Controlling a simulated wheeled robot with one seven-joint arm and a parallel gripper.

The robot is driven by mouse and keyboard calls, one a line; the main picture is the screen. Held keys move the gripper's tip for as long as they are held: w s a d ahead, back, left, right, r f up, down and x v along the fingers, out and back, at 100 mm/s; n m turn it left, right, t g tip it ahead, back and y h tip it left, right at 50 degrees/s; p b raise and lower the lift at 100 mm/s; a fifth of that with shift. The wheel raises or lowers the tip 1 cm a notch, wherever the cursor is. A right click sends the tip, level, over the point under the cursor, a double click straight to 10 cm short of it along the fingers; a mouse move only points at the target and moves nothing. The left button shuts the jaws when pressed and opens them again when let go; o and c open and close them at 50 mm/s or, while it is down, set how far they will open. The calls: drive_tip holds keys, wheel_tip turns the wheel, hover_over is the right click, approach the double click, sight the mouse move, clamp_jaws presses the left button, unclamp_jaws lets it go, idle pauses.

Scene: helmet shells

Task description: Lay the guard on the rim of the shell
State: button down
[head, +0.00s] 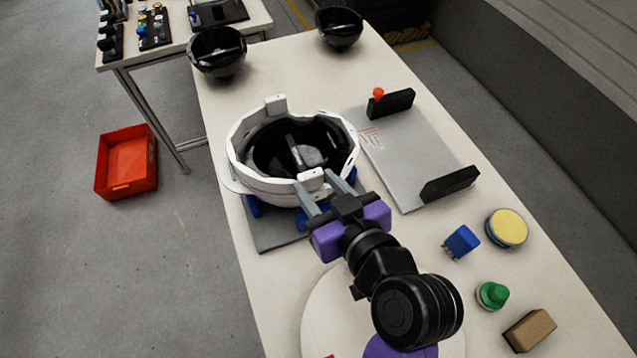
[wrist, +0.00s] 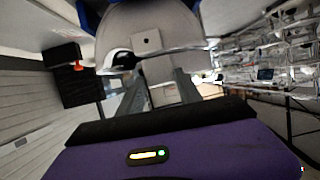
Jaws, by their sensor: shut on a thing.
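The white shell (head: 262,190) sits open side up on a blue and grey holder (head: 275,234), its inside black with a strap across. The guard (head: 236,140) looks like a white, faceted band with upright tabs, following the shell's rim. My gripper (head: 322,188) is shut on the guard's near tab, at the front of the shell. In the wrist view, my gripper (wrist: 160,78) has both fingers around a pale part of the guard. Guard and shell are both white, so I cannot tell whether the guard touches the rim all round.
A grey plate (head: 412,150) with two black blocks and an orange knob lies right of the shell. Blue, yellow, green and brown pieces lie at the front right. Two black bowls (head: 217,52) stand at the back. A red bin (head: 127,162) is on the floor.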

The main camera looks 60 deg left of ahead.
drive_tip(key=shift+f, duration=0.3)
drive_tip(key=c, duration=0.7)
unclamp_jaws()
drive_tip(key=b+v, duration=0.1)
drive_tip(key=v, duration=0.6)
drive_tip(key=shift+d+r+b, duration=0.2)
drive_tip(key=shift+d+b, duration=0.1)
drive_tip(key=shift+d, duration=0.05)
drive_tip(key=shift+s, duration=0.1)
